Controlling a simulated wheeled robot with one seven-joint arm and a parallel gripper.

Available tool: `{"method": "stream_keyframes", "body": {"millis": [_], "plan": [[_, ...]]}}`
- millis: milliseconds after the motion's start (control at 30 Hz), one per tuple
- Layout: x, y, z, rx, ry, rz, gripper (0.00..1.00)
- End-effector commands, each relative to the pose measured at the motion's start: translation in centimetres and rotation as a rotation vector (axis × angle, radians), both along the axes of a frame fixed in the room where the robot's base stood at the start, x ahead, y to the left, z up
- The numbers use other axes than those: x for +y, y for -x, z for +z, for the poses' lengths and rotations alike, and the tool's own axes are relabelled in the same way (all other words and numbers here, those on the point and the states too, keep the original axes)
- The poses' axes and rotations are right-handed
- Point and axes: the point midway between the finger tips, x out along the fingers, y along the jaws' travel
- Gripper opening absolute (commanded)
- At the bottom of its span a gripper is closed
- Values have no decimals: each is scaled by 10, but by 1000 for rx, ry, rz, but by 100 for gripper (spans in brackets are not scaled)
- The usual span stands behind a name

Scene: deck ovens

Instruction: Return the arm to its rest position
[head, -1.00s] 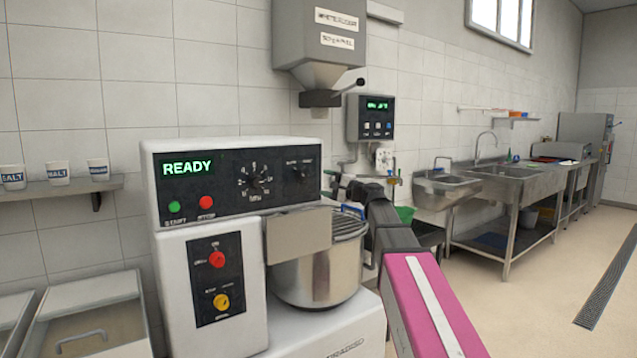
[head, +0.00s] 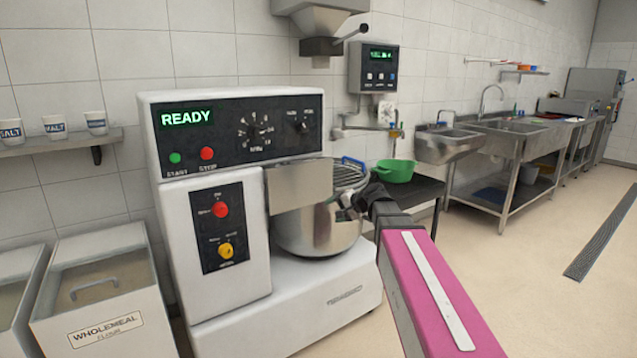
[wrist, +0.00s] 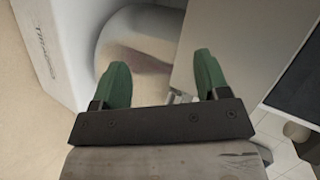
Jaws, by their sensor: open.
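My arm (head: 440,295), with a pink link, reaches from the lower right toward the mixer. My gripper (wrist: 160,72) has two green fingers spread apart with nothing between them. In the head view its dark end is small beside the right side of the steel mixing bowl (head: 300,232); whether it touches the bowl cannot be told. In the wrist view the mixer's white body (wrist: 62,40) lies at the left, and pale rounded metal shows beyond the fingers.
The white mixer (head: 235,310) reads READY. A green bowl (head: 396,171) sits on a dark stand behind my wrist. Lidded flour bins (head: 105,325) stand at left, sinks (head: 520,145) at back right. Open floor (head: 560,220) lies to the right.

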Motion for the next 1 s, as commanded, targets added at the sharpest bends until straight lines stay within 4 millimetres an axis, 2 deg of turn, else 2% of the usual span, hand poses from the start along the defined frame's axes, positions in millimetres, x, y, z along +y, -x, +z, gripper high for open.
{"method": "stream_keyframes", "body": {"millis": [33,200,400,500,600,700,833,1000], "plan": [[-5,17,-29,28,72,17,68],[-30,65,-116,115,331,92,68],[-68,131,-199,231,626,206,68],[-88,164,-230,288,757,269,68],[-105,190,-252,337,865,324,68],[-118,208,-265,371,940,364,68],[-126,219,-272,392,988,390,68],[-128,220,-273,395,997,396,68]]}}
